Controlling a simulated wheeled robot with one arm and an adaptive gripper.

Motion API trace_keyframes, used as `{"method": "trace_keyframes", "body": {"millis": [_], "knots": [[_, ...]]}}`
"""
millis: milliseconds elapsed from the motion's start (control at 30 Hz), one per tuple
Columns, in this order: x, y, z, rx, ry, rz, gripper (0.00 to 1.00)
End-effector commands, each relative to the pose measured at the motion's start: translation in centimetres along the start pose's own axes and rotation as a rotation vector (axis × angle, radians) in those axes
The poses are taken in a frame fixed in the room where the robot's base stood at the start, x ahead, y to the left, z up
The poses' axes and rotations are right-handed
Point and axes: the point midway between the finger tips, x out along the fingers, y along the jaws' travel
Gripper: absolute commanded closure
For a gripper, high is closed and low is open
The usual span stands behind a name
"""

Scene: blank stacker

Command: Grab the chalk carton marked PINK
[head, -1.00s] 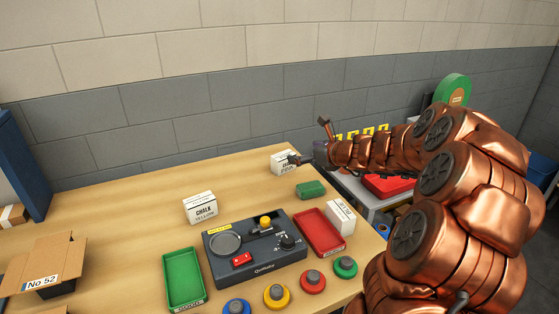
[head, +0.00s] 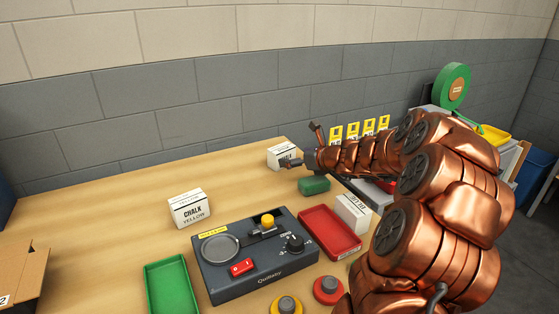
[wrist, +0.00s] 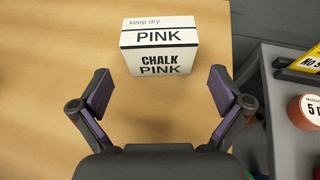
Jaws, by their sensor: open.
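The white chalk carton marked PINK (wrist: 158,50) stands upright on the wooden table in the wrist view, near the table's right edge. In the head view the same PINK carton (head: 279,154) is at the far end of the table, partly hidden by my gripper (head: 293,163). In the wrist view my gripper (wrist: 159,92) is open and empty. Its fingers spread wide on the near side of the carton, which lies just beyond them, centred between them and apart from both. A second carton marked YELLOW (head: 189,209) stands further left, and a third white carton (head: 353,213) lies beside the red tray.
A grey device with a round pan (head: 255,258) sits mid-table between a green tray (head: 172,286) and a red tray (head: 329,234). A grey cart (wrist: 290,108) stands beyond the table's right edge. Table left of the carton is clear.

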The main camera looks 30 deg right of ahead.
Motion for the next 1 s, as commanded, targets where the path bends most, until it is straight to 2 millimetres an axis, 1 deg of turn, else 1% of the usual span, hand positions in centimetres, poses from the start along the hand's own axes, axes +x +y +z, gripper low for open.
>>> {"method": "trace_keyframes", "body": {"millis": [100, 267, 500, 600, 733, 933, 967, 1000], "knots": [[1.3, 0.1, 0.0, 0.0, 0.001, 0.002, 0.0], [2.5, 0.1, 0.1, -0.001, 0.0, 0.002, 0.0], [5.7, 0.2, -0.1, -0.001, 0.003, 0.005, 0.0], [6.6, 0.2, 0.1, -0.002, 0.001, 0.003, 0.0], [7.1, 0.2, 0.2, -0.003, 0.0, 0.003, 0.0], [7.1, 0.2, 0.2, -0.002, 0.0, 0.003, 0.0], [7.1, 0.2, 0.2, -0.002, 0.0, 0.003, 0.02], [7.1, 0.2, 0.1, -0.002, 0.0, 0.003, 0.06]]}}
